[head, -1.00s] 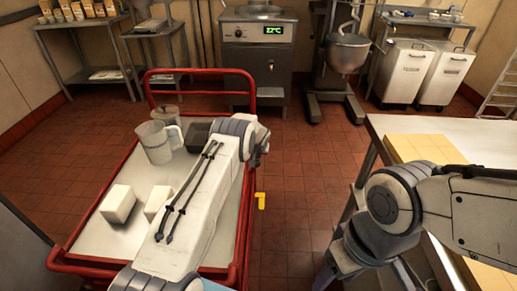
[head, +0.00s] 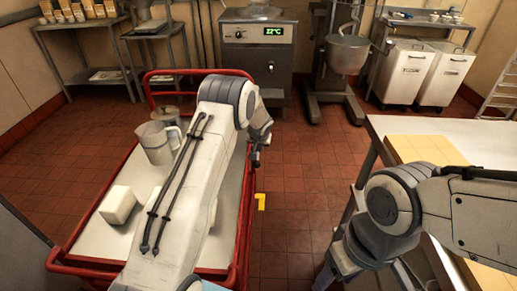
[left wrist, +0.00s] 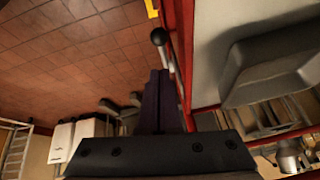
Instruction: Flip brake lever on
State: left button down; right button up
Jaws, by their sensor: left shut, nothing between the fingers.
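The brake lever shows in the left wrist view as a pale rod with a round black knob (left wrist: 158,36), at the side of the red-framed cart (head: 243,225). The knob lies just beyond my left gripper's fingertips (left wrist: 159,72), and the rod runs close beside them. I cannot tell whether they touch. My left gripper (head: 257,160) is shut and empty, pointing down just outside the cart's right rail in the head view. I cannot make out the lever in the head view. My right arm shows at the right, but its gripper is out of view.
The cart carries a clear jug (head: 157,142), a white block (head: 118,204) and a grey tub (left wrist: 270,68). A yellow bracket (head: 261,202) sits on the cart's right side. A worktable (head: 455,130) with a yellow slab (head: 425,149) stands right. Tiled floor between them is clear.

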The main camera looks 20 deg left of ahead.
pick_arm(q)
jog(key=s+d+r+m+g+h, duration=0.2)
jog(key=s+d+r+m, duration=0.1)
jog(key=s+d+r, duration=1.25)
jog(key=s+d+r+m+g, duration=0.1)
jog(key=s+d+m, duration=0.1)
jog(key=s, duration=1.4)
jog(key=s+d+r+m+g+h, duration=0.1)
jog(key=s+d+r+m+g, duration=0.1)
jog(key=s, duration=1.5)
jog(key=shift+s+d+r+m+g, duration=0.25)
jog(key=shift+d+m, duration=0.3)
jog(key=shift+m, duration=0.35)
